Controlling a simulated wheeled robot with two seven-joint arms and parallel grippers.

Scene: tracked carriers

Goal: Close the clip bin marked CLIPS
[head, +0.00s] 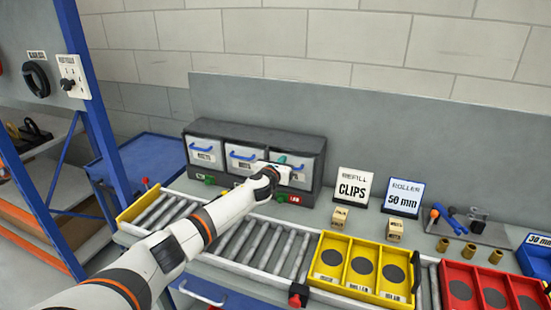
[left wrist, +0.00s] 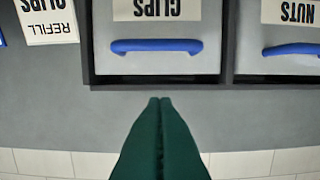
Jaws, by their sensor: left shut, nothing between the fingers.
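The grey bin unit (head: 255,134) stands at the back of the bench with three pale bins in a row. The bin marked CLIPS (left wrist: 150,62) is the right one in the head view, where my left gripper (head: 284,163) partly covers its front. In the left wrist view its label is upside down above a blue handle (left wrist: 156,46). My left gripper's dark green fingers (left wrist: 160,100) are shut and empty, in front of the bin, with tips just below its lower edge in the picture. I cannot tell contact or how far the bin stands out. My right gripper is out of view.
The NUTS bin (head: 243,158) is beside it. Below the right bin is a red marker (head: 281,198). A roller conveyor (head: 240,243) with a yellow tray (head: 318,262) runs in front. A REFILL CLIPS sign (head: 353,186) stands to the right.

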